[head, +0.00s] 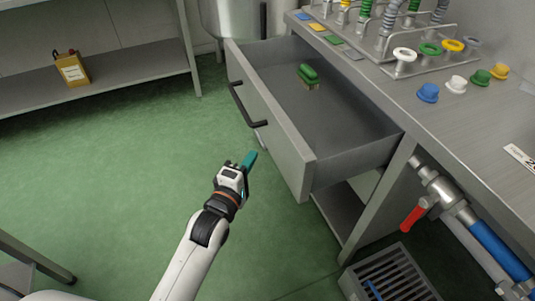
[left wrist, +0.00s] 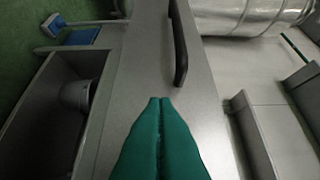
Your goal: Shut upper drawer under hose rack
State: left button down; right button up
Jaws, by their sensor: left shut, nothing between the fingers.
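The upper drawer (head: 308,168) under the hose rack (head: 425,48) stands pulled well out from the grey bench. Its front carries a dark bar handle (head: 240,104). A green brush (head: 308,74) lies inside on the drawer floor. In the left wrist view the shut fingertips (left wrist: 160,101) point at a grey panel with a dark handle (left wrist: 179,45); contact cannot be told. My right gripper is not in view.
Coloured caps (head: 428,93) and hose fittings stand on the bench top. A red-handled valve (head: 416,215) and a floor grate (head: 390,276) are at the lower right. A shelf with a yellow container (head: 72,68) stands at left. The green floor between is clear.

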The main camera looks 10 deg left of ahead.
aim_at(274, 141)
pick_arm(q)
jog(key=w+d, duration=0.2)
jog(key=w, duration=0.1)
jog(key=shift+d, duration=0.35)
jog(key=shift+w+d+b, duration=0.2)
jog(key=shift+d+b, duration=0.1)
jog(key=shift+d, duration=0.15)
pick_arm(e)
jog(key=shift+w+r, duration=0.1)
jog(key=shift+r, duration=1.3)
pick_arm(q)
jog(key=shift+w, duration=0.1)
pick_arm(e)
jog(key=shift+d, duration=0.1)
